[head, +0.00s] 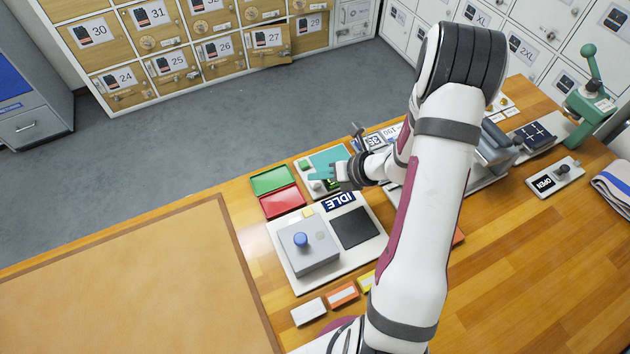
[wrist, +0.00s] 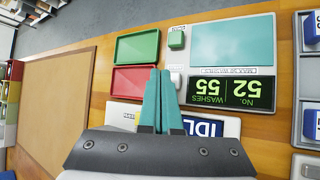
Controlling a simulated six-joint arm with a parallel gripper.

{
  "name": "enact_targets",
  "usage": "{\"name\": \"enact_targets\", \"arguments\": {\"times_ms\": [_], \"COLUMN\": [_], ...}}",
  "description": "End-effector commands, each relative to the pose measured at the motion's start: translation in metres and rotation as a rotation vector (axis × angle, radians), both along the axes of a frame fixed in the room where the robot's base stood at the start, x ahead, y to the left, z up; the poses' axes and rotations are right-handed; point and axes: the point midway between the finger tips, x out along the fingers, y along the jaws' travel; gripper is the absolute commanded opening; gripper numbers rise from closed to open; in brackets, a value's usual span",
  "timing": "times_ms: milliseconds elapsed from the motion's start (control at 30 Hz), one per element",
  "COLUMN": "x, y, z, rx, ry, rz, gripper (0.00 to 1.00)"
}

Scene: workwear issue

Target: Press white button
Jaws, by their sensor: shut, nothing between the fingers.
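The white button (wrist: 176,79) sits on the panel of a wash counter, below its green button (wrist: 176,39) in the wrist view. The counter has a teal pad (wrist: 235,38) and a display (wrist: 230,91) reading No. 52, WASHES 55. In the head view the white button (head: 316,185) shows just by my fingertips. My gripper (wrist: 160,72) is shut and empty, its teal fingers together. The tips lie just left of the white button in the wrist view; whether they touch anything is not clear. My gripper (head: 314,177) partly covers the counter in the head view.
A green tray (head: 271,180) and a red tray (head: 283,202) lie beside the counter. An IDLE unit with a blue button (head: 301,240) stands nearer. White and orange blocks (head: 343,294) lie in front. My arm hides part of the bench; a tan mat (head: 130,285) is at left.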

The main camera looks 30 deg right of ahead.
Motion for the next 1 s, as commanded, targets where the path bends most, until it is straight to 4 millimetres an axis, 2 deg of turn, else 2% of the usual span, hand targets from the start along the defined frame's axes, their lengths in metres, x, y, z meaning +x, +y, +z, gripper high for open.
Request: {"name": "enact_targets", "arguments": {"times_ms": [733,1000], "x": [0.0000,0.0001], "y": [0.0000,0.0002], "z": [-0.0002,-0.0081], "rx": [0.000,0.001], "ry": [0.000,0.000], "rz": [0.000,-0.001], "gripper": [0.00,0.00]}}
